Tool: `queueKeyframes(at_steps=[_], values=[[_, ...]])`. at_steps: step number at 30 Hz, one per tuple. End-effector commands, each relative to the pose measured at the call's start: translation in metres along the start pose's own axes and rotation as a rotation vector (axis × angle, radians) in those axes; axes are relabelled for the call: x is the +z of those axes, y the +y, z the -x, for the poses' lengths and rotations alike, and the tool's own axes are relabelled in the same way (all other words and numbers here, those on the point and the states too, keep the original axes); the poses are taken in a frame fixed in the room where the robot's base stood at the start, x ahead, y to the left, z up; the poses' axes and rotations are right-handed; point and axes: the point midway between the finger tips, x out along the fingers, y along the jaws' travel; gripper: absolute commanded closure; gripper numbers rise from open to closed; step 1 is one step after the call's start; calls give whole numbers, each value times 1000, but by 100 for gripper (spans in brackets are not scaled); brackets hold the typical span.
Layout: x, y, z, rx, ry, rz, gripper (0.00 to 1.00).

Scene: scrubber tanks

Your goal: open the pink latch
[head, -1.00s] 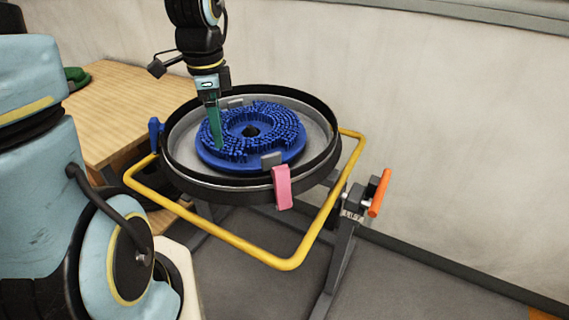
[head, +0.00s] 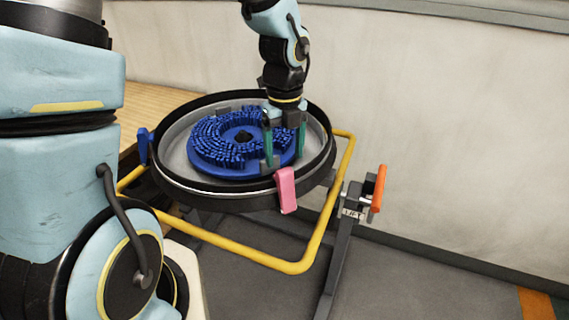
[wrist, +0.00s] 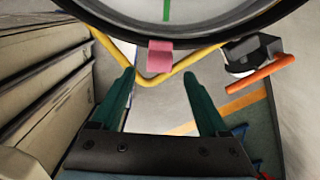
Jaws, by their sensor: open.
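The pink latch (head: 286,190) hangs on the near right rim of the round tank (head: 165,180). It also shows in the wrist view (wrist: 160,56), at the bottom edge of the dark rim, ahead of the fingers. My gripper (head: 285,157) is above the tank, over the near right part of the blue brush (head: 215,165). Its two green fingers point down and stand apart with nothing between them. In the head view the fingertips are just behind and above the latch, apart from it as far as I can tell. In the wrist view my gripper (wrist: 165,85) is open.
A yellow tube frame (head: 300,262) runs around the tank's front and right side. An orange-handled lever (head: 378,188) stands to the right on a grey stand. A blue clip (head: 143,147) is on the left rim. A wooden table (head: 160,103) is behind left.

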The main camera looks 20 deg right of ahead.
Motion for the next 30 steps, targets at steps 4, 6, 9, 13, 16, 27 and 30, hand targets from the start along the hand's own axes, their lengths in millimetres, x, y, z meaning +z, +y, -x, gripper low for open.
queueKeyframes(at_steps=[4, 6, 9, 13, 16, 27, 30], values=[[-1, 1, -23, 3, 3, 0, 22], [-1, 0, -30, 2, 2, -1, 22], [-1, 1, -37, 2, 2, 1, 22], [0, 0, -40, 0, 0, 2, 22], [0, 0, -40, 0, 0, 2, 22], [0, 0, -39, 0, 0, 2, 53], [0, 0, -39, 0, 0, 2, 64]])
